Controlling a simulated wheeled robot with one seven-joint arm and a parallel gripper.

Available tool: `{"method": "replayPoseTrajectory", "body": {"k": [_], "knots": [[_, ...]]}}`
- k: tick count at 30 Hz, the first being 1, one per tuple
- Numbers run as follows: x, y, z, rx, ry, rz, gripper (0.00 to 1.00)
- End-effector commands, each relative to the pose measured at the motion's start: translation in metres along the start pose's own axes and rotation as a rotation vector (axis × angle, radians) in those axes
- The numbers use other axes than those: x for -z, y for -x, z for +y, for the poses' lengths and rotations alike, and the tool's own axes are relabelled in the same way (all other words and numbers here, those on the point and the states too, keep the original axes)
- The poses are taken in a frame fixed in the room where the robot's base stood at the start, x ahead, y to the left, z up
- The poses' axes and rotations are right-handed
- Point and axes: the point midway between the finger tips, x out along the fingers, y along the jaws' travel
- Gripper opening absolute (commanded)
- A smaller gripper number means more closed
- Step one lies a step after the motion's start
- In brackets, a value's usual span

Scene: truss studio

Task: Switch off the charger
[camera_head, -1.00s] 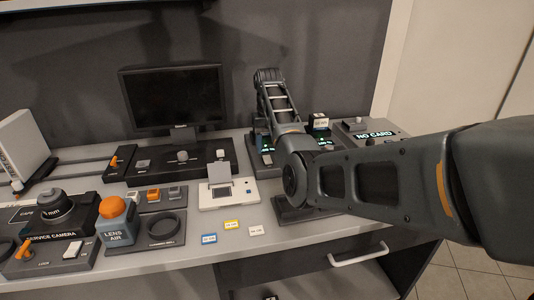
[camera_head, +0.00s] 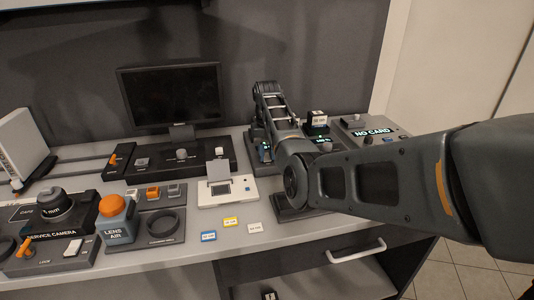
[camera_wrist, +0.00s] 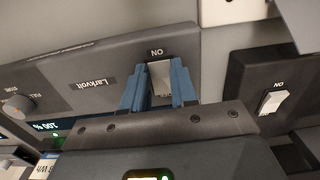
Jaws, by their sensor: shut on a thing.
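The charger (camera_wrist: 92,62), a dark panel marked Larkvolt, fills the left and middle of the wrist view, upside down. It has a lit display (camera_wrist: 45,126), a knob (camera_wrist: 18,104) and a pale rocker switch (camera_wrist: 160,78) beside an ON label. My gripper (camera_wrist: 158,86) has its blue fingers on both sides of this switch and is shut on it. In the head view my gripper (camera_head: 265,150) is low over the devices on the right of the bench, and my arm hides much of the charger.
A second dark panel (camera_wrist: 240,75) with its own ON switch (camera_wrist: 272,102) stands beside the charger. In the head view, a NO CARD device (camera_head: 375,130) is at the right, a monitor (camera_head: 172,95) at the back and a white device (camera_head: 228,192) left of my arm.

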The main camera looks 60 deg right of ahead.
Motion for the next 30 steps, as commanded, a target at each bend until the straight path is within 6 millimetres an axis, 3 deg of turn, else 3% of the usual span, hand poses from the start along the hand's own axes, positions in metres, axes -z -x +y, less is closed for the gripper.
{"method": "replayPoseTrajectory", "body": {"k": [6, 30], "knots": [[0.0001, 0.0002, -0.0001, 0.000, 0.000, 0.000, 0.00], [0.0089, 0.0004, -0.0003, 0.001, 0.001, -0.251, 0.00]]}}
